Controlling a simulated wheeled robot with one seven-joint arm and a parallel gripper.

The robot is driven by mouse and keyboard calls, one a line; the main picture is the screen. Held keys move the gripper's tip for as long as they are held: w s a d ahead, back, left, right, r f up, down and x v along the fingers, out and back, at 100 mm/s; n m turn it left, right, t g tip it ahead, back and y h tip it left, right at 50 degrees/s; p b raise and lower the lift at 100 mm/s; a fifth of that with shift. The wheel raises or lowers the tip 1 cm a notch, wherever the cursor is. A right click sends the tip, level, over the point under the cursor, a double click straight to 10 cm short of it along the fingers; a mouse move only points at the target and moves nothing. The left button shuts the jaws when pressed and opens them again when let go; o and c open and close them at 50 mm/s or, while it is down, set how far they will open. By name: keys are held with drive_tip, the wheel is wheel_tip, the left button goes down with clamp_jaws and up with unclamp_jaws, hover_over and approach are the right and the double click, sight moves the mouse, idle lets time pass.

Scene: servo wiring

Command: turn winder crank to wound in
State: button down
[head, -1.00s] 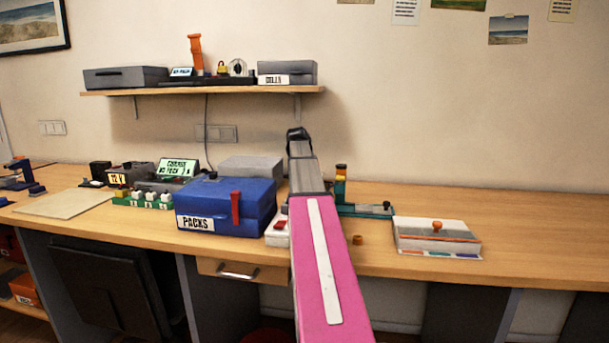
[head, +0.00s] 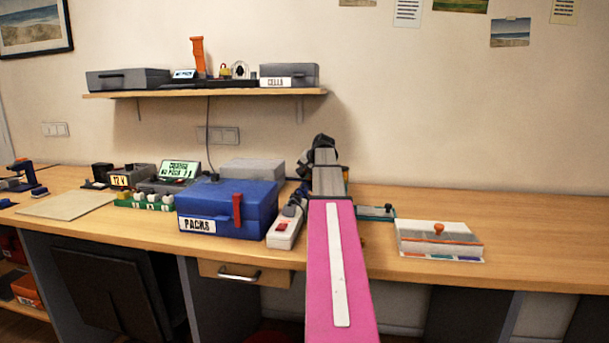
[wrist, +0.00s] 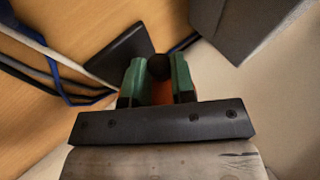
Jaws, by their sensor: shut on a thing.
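The winder's teal base (head: 376,212) shows just right of my arm in the head view; the rest of the winder is hidden behind my arm. In the wrist view, my gripper (wrist: 158,82) has its two green fingers on either side of a dark round knob (wrist: 159,66) with orange below it, which looks like the crank handle. My gripper is shut on it. In the head view my fingers are hidden, so the crank's angle cannot be told.
A blue PACKS box (head: 227,208) and a white power strip (head: 287,228) stand left of my arm. A white case with an orange knob (head: 438,240) lies to the right. In the wrist view, blue and black cables (wrist: 60,85) run at left. The far right bench is clear.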

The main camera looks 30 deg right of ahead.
idle(0.4)
drive_tip(key=c, duration=1)
unclamp_jaws()
drive_tip(key=shift+o, duration=0.2)
drive_tip(key=v, duration=1)
drive_tip(key=shift+s+r, duration=0.3)
drive_tip(key=shift+d, duration=0.15)
